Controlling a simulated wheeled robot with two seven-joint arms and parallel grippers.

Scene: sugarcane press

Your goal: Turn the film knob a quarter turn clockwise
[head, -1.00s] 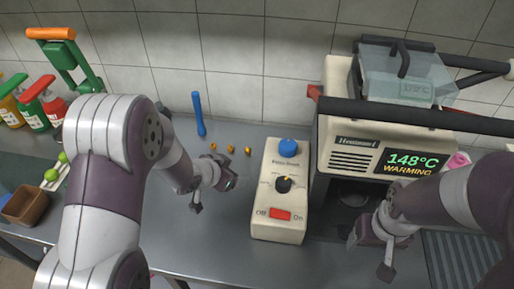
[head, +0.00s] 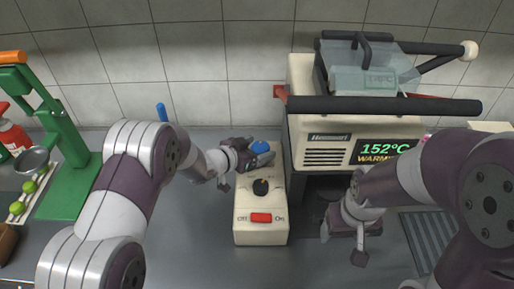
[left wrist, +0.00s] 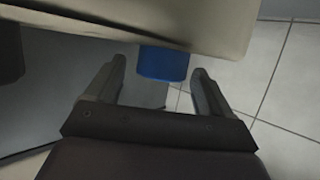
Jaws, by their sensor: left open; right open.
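The cream control box (head: 245,225) stands on the counter with a blue knob (head: 260,147) at its back end, a black knob (head: 261,187) in the middle and a red Off/On switch (head: 261,217) in front. No label naming the film knob is readable. My left gripper (head: 254,152) is open at the blue knob and partly covers it. In the left wrist view the blue knob (left wrist: 163,64) sits between the two open fingers (left wrist: 160,72), with gaps on both sides. My right gripper (head: 342,246) is open and empty, right of the box.
The cream machine (head: 325,135) stands right behind the box; its display (head: 385,151) reads 152°C and WARMING. A black bar (head: 385,105) crosses its front. A green press (head: 70,150) stands at the left. A blue stick (head: 161,112) is partly hidden behind my left arm.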

